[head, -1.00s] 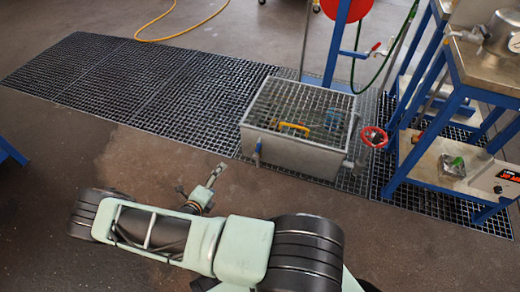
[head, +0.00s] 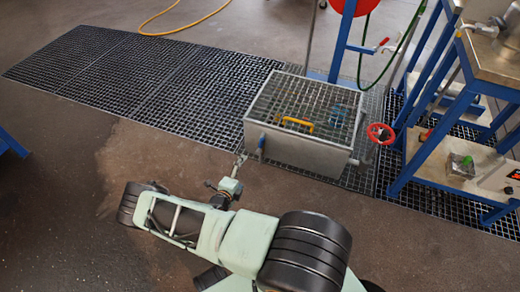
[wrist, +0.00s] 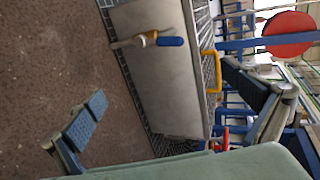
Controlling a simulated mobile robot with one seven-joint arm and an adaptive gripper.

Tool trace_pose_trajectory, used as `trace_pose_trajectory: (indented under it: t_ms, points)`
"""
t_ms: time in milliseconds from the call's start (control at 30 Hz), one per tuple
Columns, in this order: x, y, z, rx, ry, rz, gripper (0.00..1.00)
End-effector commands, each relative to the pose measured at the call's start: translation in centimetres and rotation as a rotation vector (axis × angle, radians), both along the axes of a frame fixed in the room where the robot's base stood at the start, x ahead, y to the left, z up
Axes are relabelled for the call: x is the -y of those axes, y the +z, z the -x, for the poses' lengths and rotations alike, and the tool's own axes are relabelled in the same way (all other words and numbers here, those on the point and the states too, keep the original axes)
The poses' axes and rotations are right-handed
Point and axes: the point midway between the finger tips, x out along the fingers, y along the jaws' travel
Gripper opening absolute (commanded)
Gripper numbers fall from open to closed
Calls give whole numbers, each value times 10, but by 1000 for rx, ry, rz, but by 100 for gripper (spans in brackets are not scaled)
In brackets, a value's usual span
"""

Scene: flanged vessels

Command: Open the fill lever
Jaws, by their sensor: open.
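A grey metal tank (head: 300,150) with a grated top stands on the floor grating. A short pipe with a brass valve and a blue-handled lever (head: 261,142) sticks out of its front wall near the left end. In the wrist view the blue lever (wrist: 171,42) lies at the upper middle, in line with its pipe. No label shows, so I cannot tell for sure that it is the fill lever. My gripper (head: 240,160) is just in front of and below the lever in the head view. In the wrist view my gripper (wrist: 168,104) is wide open and empty, apart from the lever.
A yellow handle (head: 298,122) sits on the tank's top grate. A red handwheel (head: 380,134) is at the tank's right end. A blue-framed bench (head: 440,130) stands to the right. The floor in front of the tank is clear.

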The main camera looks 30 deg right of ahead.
Motion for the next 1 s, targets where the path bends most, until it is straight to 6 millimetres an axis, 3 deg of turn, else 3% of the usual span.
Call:
trace_pose_trajectory:
  t_ms: [667,1000]
  points:
    - [-2,2,1,1,1,-1,100]
    - [-44,27,34,0,3,-1,100]
